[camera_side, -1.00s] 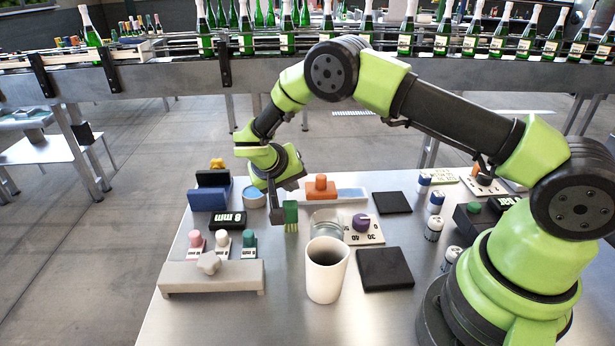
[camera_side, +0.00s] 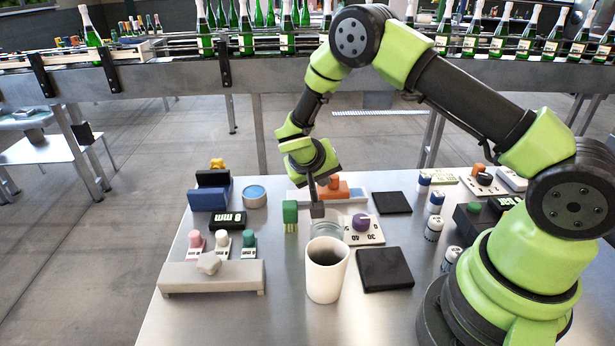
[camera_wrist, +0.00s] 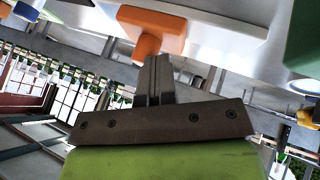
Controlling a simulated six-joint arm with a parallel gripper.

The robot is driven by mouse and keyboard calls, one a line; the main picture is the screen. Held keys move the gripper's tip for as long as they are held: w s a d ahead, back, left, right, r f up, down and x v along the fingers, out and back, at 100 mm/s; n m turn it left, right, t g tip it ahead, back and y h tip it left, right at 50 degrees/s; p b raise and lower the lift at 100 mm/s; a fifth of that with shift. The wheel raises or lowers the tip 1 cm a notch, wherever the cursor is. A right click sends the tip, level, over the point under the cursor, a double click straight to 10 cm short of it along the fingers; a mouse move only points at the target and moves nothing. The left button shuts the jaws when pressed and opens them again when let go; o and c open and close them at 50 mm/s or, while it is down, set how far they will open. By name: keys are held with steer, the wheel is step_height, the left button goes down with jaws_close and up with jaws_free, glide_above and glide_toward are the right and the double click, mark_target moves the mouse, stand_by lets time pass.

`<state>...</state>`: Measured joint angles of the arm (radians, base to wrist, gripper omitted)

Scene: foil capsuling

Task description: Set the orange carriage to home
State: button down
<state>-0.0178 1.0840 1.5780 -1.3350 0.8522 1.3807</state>
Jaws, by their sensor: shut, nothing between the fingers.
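The orange carriage (camera_side: 340,191), with a raised orange knob, sits on a pale flat track (camera_side: 300,194) at the back middle of the table. Blue marking shows on the track's right part. My gripper (camera_side: 317,211) is shut and empty, pointing down at the carriage's left, camera-facing side. Its fingers overlap the carriage's left edge in the side view. In the wrist view, the shut fingers (camera_wrist: 156,62) end close to the orange carriage (camera_wrist: 155,22). I cannot tell whether they touch it.
A green block (camera_side: 290,212) stands just left of my gripper. A glass jar (camera_side: 325,228), a white cup (camera_side: 327,272) and a purple dial (camera_side: 361,222) stand in front. Black pads (camera_side: 385,269) lie to the right. A blue holder (camera_side: 210,193) stands at the left.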

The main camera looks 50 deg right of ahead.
mark_target(343, 192)
steer(key=shift+s+d, duration=1.6)
steer(key=shift+s, duration=0.15)
steer(key=shift+w+a, duration=0.25)
steer(key=shift+a, duration=0.1)
steer(key=w+a, duration=0.2)
steer(key=a, duration=0.1)
steer(key=v, duration=1)
steer(key=s+a+r+n+t+y, duration=0.1)
steer(key=s+a+r+t+y, duration=0.1)
steer(key=s+r, duration=0.7)
steer(key=s+a+r+n+t+y, duration=0.2)
steer(key=s+a+r+t+y, duration=0.1)
steer(key=s+r+y, duration=0.4)
steer(key=shift+s+a+r+t, duration=0.4)
steer(key=shift+s+r, duration=0.75)
steer(key=shift+s, duration=1.15)
